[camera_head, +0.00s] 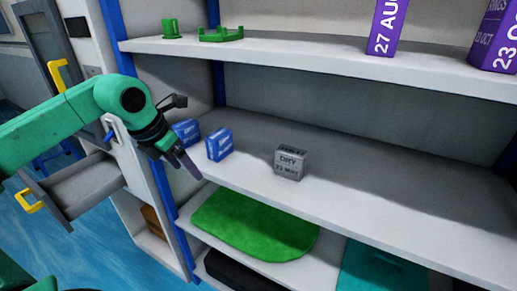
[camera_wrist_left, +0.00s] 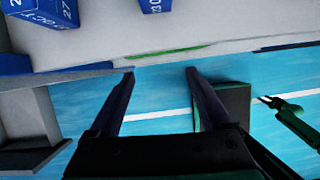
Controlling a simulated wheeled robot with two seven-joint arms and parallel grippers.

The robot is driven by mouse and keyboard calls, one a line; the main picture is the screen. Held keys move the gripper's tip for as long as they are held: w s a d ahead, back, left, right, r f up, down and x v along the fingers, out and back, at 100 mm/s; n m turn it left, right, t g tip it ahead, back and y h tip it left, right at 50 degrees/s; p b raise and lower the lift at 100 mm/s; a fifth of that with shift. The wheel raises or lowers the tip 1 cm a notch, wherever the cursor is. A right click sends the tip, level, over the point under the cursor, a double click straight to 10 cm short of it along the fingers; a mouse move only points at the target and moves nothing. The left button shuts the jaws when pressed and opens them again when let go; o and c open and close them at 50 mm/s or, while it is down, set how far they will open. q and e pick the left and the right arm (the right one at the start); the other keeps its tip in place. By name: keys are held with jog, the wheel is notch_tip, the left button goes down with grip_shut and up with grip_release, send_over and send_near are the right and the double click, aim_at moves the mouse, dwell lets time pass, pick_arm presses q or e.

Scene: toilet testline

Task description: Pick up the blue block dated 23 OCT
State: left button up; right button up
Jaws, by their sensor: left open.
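Two blue blocks stand on the middle shelf. The right one (camera_head: 219,144) also shows at the top edge of the left wrist view (camera_wrist_left: 155,5), with part of its marking, "23 O", readable. The left blue block (camera_head: 187,132) is partly behind my gripper; in the wrist view (camera_wrist_left: 57,12) it shows "27" and "20 OC". My left gripper (camera_head: 188,168) is open and empty, pointing down in front of the shelf, just left of the right block. Its fingers (camera_wrist_left: 160,72) stand apart in the wrist view. My right gripper (camera_wrist_left: 266,100) seems to show small there; its jaws are unclear.
A grey block (camera_head: 291,163) marked "DRY" stands to the right on the same shelf. Purple blocks (camera_head: 385,27) and green parts (camera_head: 221,35) stand on the upper shelf. A green mat (camera_head: 255,222) lies below. A blue post and an open drawer (camera_head: 85,185) are at the left.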

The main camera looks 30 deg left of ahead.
aim_at(213, 138)
pick_arm(q)
jog(key=w+p, duration=0.2)
jog(key=w, duration=0.1)
jog(key=w+p, duration=0.1)
jog(key=w, duration=0.3)
jog(key=w+d+r+p, duration=0.1)
jog(key=w+p, duration=0.1)
jog(key=w, duration=0.1)
jog(key=shift+w+p, duration=0.35)
jog(key=shift+w, duration=0.05)
jog(key=shift+w+a+f, duration=0.15)
jog(key=shift+w+f, duration=0.3)
jog(key=shift+f, duration=0.1)
jog(key=shift+w+f, duration=0.15)
jog(key=shift+f, duration=0.15)
jog(key=shift+c, duration=0.3)
jog(key=c, duration=0.5)
grip_shut()
